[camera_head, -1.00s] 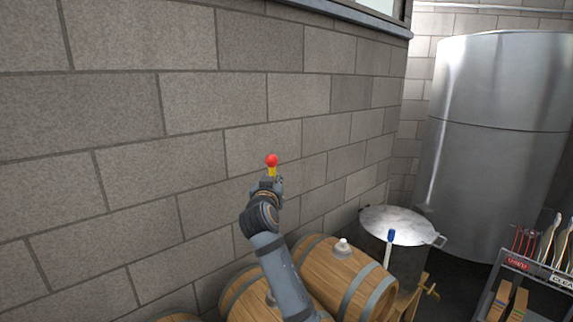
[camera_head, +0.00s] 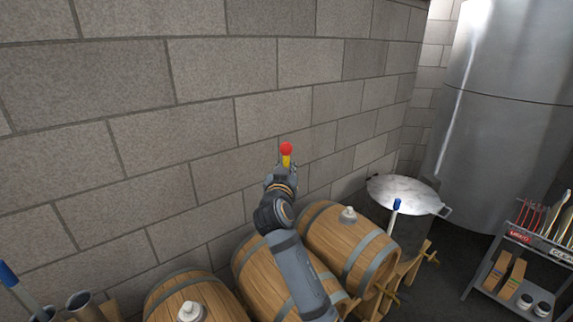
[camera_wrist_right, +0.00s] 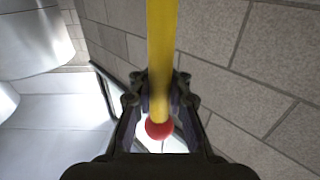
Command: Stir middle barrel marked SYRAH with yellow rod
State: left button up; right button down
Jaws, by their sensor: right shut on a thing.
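My right gripper (camera_head: 284,168) is raised in front of the block wall, above the middle barrel. It is shut on the yellow rod (camera_head: 286,160), whose red ball end (camera_head: 286,149) sticks up above the fingers. In the right wrist view the yellow rod (camera_wrist_right: 161,60) runs between the fingers with its red ball (camera_wrist_right: 159,129) at the gripper. The middle barrel (camera_head: 255,262) lies partly behind my right arm, which hides its top opening. No SYRAH mark is readable. The rod's lower end is hidden in the head view. My left gripper is not in view.
The right barrel (camera_head: 330,232) and left barrel (camera_head: 168,294) each carry a pale bung.

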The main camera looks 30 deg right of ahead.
jog(key=shift+f, duration=0.2)
jog(key=shift+w, duration=0.15)
dwell(0.3)
jog(key=shift+r, duration=0.1)
jog(key=shift+b, duration=0.3)
notch_tip(320, 180, down, 4)
jog(key=b, duration=0.3)
jog(key=shift+r, duration=0.2)
dwell(0.3)
